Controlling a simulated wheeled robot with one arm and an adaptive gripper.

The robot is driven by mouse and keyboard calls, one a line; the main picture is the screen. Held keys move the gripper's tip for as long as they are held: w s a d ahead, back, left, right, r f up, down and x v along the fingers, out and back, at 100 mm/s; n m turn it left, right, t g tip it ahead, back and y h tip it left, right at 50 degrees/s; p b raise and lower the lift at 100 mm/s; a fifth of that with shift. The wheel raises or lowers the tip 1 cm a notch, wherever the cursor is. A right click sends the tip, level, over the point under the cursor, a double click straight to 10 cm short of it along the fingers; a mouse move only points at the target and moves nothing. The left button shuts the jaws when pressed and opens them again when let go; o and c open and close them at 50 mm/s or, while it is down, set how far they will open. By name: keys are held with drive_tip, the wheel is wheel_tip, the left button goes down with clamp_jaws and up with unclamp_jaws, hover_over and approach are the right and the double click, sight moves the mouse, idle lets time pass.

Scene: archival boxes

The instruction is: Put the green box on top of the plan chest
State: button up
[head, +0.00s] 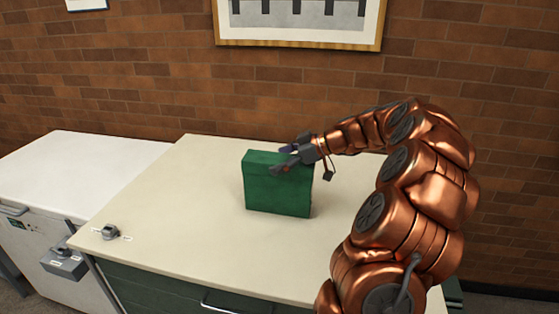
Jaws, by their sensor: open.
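The green box (277,190) stands upright on the cream top of the plan chest (190,190), whose dark green front and a drawer handle show below. My gripper (283,159) is at the upper right edge of the box, with its fingers over the top of it. The gripper is open. Whether a finger touches the box I cannot tell. My copper arm reaches in from the right and hides the right part of the chest top.
A white cabinet (70,170) stands to the left of the chest, with a small grey device on its front. A small grey object (109,232) sits near the chest's front left corner. A brick wall with a framed picture (300,25) rises behind.

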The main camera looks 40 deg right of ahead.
drive_tip(key=shift+s+d+r, duration=0.15)
drive_tip(key=shift+d, duration=0.05)
drive_tip(key=b+v, duration=0.3)
drive_tip(key=v, duration=0.8)
drive_tip(key=shift+s+b, duration=0.25)
drive_tip(key=shift+b, duration=0.15)
drive_tip(key=s+a+f+m+g, duration=0.15)
drive_tip(key=a+g, duration=0.35)
drive_tip(key=a, duration=1.7)
drive_tip(key=s+a+f+m+g+h, duration=0.25)
drive_tip(key=s+a+f, duration=0.25)
drive_tip(key=s+a, duration=0.45)
drive_tip(key=s+f+m+g+h, duration=0.1)
drive_tip(key=s+f+m+h, duration=0.1)
drive_tip(key=s+f, duration=0.3)
drive_tip(key=s+f+m+g+h, duration=0.2)
drive_tip(key=s+f, duration=0.3)
drive_tip(key=s, duration=0.8)
drive_tip(key=shift+a+h, duration=0.2)
drive_tip(key=shift+h, duration=0.65)
